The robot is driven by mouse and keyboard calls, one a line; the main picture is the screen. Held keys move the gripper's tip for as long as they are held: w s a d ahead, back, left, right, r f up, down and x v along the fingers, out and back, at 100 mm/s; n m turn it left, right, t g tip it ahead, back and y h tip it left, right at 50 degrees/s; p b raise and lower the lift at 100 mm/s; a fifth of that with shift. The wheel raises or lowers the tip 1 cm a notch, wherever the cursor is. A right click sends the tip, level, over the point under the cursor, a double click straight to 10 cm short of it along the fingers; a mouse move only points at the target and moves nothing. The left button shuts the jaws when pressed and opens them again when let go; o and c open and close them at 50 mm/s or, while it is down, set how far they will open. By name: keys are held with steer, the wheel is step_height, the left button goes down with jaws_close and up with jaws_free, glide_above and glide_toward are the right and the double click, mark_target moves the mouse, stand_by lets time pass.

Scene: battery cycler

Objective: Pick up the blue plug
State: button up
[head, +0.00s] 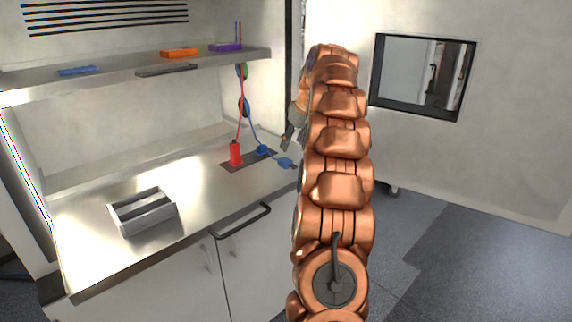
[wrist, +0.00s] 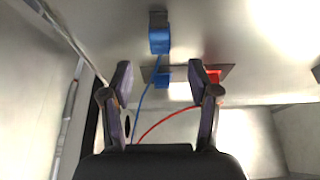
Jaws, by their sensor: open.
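The blue plug (head: 286,162) lies on the metal counter near its right end, with a blue cable running back from it. In the wrist view the blue plug (wrist: 159,38) is at the top centre, its dark end pointing up the picture. My gripper (head: 288,136) is above the counter beside the arm, partly hidden in the head view. In the wrist view my gripper (wrist: 168,82) is open and empty, its fingers spread below the plug in the picture and apart from it.
A dark plate (head: 248,160) on the counter carries a red plug (head: 236,153) and a blue block (head: 263,150). Red and blue cables hang from the wall. A grey tray (head: 143,212) stands at the front left. A shelf (head: 120,75) with small coloured items runs above.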

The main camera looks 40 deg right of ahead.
mark_target(286, 160)
steer(key=shift+d, duration=0.25)
steer(key=shift+p+x, duration=0.4)
steer(key=shift+x, duration=0.85)
steer(key=shift+a+p+x, duration=0.25)
steer(key=shift+p+x, duration=0.6)
steer(key=shift+x, duration=0.2)
steer(key=shift+p+x, duration=0.55)
steer(key=shift+x, duration=0.95)
steer(key=shift+f, duration=0.1)
jaws_close()
